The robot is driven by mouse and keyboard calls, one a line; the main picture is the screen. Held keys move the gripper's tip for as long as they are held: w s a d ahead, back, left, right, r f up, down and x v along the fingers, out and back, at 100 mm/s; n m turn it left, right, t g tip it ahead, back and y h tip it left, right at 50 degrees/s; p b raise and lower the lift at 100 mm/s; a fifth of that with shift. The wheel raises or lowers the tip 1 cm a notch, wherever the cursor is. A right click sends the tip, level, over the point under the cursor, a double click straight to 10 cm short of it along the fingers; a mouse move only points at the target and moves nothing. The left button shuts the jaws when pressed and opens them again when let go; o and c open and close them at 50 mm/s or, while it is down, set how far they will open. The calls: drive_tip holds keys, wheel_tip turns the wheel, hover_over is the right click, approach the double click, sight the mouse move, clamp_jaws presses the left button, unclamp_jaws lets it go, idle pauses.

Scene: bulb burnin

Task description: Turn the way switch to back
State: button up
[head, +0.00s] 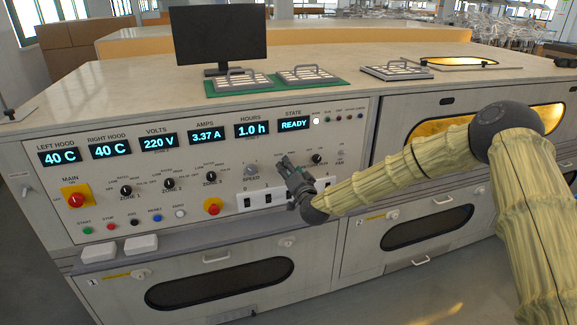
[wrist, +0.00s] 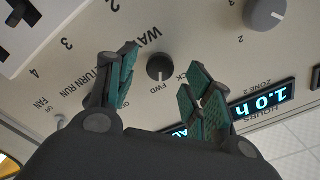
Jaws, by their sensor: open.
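The way switch is a small dark round knob (wrist: 160,68) on the pale panel, under the word WAY in the wrist view. A light mark on it seems to point toward FWD; the BACK label is partly hidden by a finger.
The large grey speed knob (head: 251,170) is left of the gripper, and the fan toggle (head: 340,155) is at the right. The state display (head: 294,124) reads READY.

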drive_tip(key=shift+x, duration=1.1)
drive_tip(key=shift+c, duration=0.2)
drive_tip(key=c, duration=1)
drive_tip(key=n+b, duration=0.2)
drive_tip(key=n, duration=0.4)
drive_tip(key=shift+b, duration=0.3)
drive_tip(key=n+b, duration=0.2)
drive_tip(key=n, duration=0.3)
drive_tip(key=shift+n, duration=0.4)
